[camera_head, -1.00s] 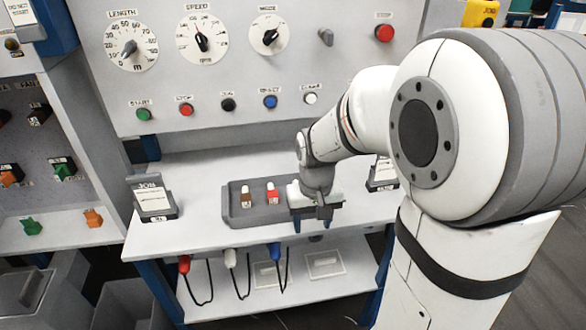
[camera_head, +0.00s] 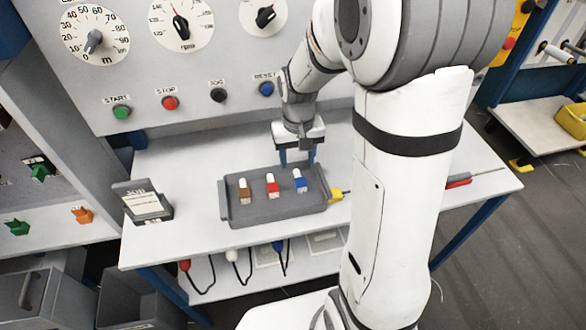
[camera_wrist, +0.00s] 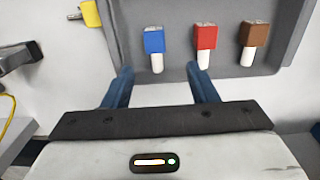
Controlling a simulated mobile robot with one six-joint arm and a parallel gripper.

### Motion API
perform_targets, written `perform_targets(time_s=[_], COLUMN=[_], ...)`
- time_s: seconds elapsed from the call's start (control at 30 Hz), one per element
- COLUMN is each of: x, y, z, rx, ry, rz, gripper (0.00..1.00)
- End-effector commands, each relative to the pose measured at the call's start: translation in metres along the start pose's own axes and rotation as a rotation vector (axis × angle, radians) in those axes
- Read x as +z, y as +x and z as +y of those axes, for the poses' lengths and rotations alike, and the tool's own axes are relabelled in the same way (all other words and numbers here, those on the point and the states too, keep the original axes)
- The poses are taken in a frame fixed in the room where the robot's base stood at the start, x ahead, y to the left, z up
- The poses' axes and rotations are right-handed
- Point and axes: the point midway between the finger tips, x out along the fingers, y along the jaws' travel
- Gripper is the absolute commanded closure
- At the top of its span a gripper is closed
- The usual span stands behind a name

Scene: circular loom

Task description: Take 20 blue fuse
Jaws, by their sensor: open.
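The blue fuse (camera_head: 300,181) stands at the right end of a row in the grey tray (camera_head: 275,212). It has a blue body and a white end. In the wrist view the blue fuse (camera_wrist: 154,42) lies ahead of my open fingers, roughly between their lines. My gripper (camera_head: 297,160) is open and empty, just behind the tray's far edge near the blue fuse. In the wrist view my gripper (camera_wrist: 160,82) shows two blue fingers apart. The red fuse (camera_head: 271,186) is in the middle of the row and the brown fuse (camera_head: 244,190) at the left.
A job card stand (camera_head: 144,203) is left of the tray. A yellow object (camera_head: 337,195) lies just right of it. A red-handled tool (camera_head: 458,181) lies further right on the bench (camera_head: 195,165). Corded plugs hang below the front edge. The panel's buttons are behind my gripper.

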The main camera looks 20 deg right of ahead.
Motion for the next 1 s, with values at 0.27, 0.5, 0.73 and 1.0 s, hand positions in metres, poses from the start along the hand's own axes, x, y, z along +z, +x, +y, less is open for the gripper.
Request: perform_targets(time_s=[0.27,0.5,0.73,1.0], x=[0.002,0.006,0.005,0.005], y=[0.027,0.061,0.077,0.077], z=[0.000,0.003,0.002,0.002], rx=[0.000,0.000,0.000,0.000], ry=[-0.005,-0.010,-0.013,-0.014], rz=[-0.003,-0.006,-0.001,0.000], gripper=[0.47,0.47,0.47,0.54])
